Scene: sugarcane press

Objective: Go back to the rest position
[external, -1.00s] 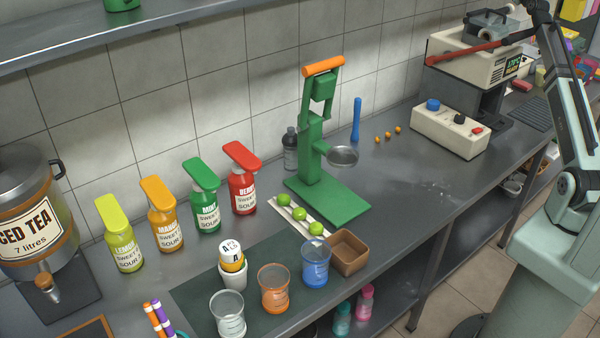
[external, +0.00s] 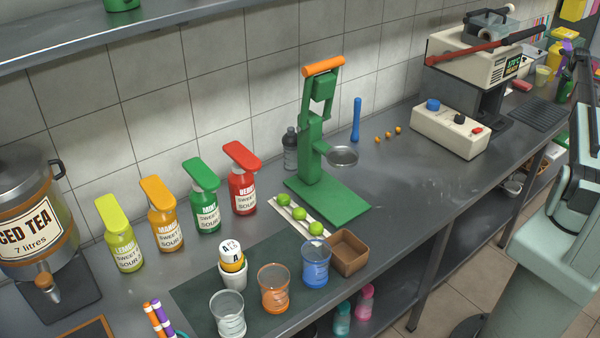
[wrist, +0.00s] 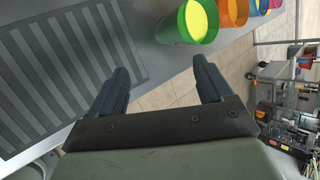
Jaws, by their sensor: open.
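My gripper (wrist: 158,85) shows in the wrist view with its two dark fingers wide apart and nothing between them. It hangs over the edge of the steel counter, with the tiled floor visible between and beyond the fingers. In the external view my arm stands at the right edge, and the gripper itself is out of that picture. The green press (external: 312,140) with its orange handle stands upright on the counter, away from my arm.
A black grooved mat (wrist: 65,70) and several coloured cups (wrist: 188,22) lie near the gripper. Limes (external: 300,214), a brown box (external: 348,253), syrup bottles (external: 205,200), beakers (external: 273,290) and a cream machine (external: 450,130) stand along the counter.

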